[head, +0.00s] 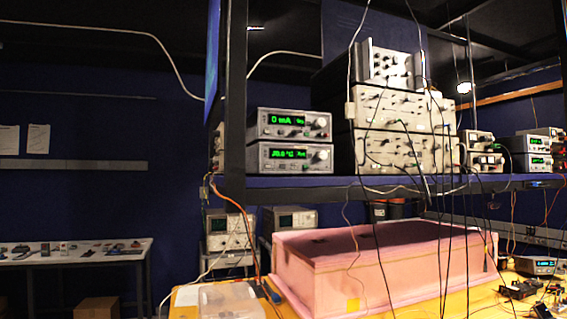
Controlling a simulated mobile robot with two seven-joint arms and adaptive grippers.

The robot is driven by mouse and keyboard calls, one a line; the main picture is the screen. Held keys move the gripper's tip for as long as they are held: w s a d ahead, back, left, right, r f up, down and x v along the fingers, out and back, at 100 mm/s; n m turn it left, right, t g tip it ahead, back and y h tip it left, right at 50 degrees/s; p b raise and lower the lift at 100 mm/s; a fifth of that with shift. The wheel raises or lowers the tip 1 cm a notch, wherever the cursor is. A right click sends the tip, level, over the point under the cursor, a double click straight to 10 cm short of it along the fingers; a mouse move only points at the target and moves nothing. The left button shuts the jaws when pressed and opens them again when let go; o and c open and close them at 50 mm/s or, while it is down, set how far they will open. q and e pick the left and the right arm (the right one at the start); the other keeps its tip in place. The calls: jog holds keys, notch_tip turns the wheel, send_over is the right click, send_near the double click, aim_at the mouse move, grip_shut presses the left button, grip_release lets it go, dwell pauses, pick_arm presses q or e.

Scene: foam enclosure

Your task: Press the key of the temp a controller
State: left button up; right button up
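On the left end of the blue shelf, two grey instruments are stacked. The lower one (258,159) has a green display that seems to read about 20 °C, with a round knob at its right, so it looks like a temperature controller. The upper one (260,125) shows 0 mA in green. Two more small instruments with green displays, an upper one (515,144) and a lower one (520,163), stand at the shelf's right end. Labels and keys are too small to read, so I cannot tell which is temp a. Neither gripper shows.
Taller knobbed instruments (390,106) stand mid-shelf, with cables hanging in front. Below the shelf (300,183), a pink foam enclosure (330,280) sits on a yellow table (187,310), with a clear box (230,300) at its left. A white table (75,250) stands far left.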

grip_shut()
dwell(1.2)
